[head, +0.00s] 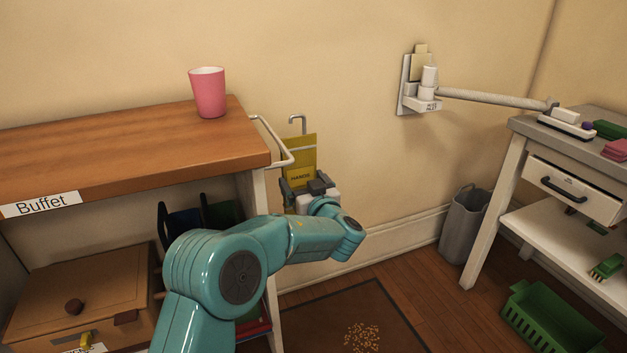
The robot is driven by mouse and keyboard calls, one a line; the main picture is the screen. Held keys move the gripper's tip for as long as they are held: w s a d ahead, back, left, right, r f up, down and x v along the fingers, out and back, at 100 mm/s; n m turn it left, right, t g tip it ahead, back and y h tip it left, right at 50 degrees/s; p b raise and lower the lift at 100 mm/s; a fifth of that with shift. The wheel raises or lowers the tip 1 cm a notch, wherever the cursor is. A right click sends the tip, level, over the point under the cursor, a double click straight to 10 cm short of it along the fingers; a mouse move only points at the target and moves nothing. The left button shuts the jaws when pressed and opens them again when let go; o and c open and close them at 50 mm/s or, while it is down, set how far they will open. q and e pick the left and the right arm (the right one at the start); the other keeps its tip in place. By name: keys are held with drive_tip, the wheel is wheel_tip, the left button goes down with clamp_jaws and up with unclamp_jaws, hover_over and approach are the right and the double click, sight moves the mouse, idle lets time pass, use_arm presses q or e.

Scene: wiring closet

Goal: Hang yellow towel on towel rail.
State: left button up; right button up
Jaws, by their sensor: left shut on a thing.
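The yellow towel (303,160) is a flat upright piece with a pale stripe and a printed label, right of the buffet's end. My left gripper (308,186) is shut on its lower part, and the dark fingers and wrist hide the bottom edge. The towel rail (277,138) is a white bent bar on the right end of the buffet. The towel's left edge is close to the rail's right end in the picture; I cannot tell whether they touch. My right gripper is out of view.
A grey hook (297,119) shows just above the towel. A pink cup (208,93) stands on the wooden buffet top (120,148). A wall bracket (409,84) with a long arm, a grey bin (464,225) and a white-legged table (490,200) are at the right. A dark mat (340,304) lies on the floor.

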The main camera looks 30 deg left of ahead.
use_arm(q)
drive_tip(key=shift+s+a, duration=0.55)
drive_tip(key=shift+s, duration=0.1)
drive_tip(key=shift+s+a+r+p, duration=0.15)
drive_tip(key=shift+s+a+p, duration=0.1)
drive_tip(key=shift+p, duration=0.2)
drive_tip(key=shift+s+a+f+b, duration=0.7)
drive_tip(key=shift+s+a+f, duration=0.3)
drive_tip(key=shift+s+f, duration=0.25)
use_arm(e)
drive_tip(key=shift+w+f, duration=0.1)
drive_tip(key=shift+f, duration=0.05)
use_arm(q)
drive_tip(key=o, duration=0.8)
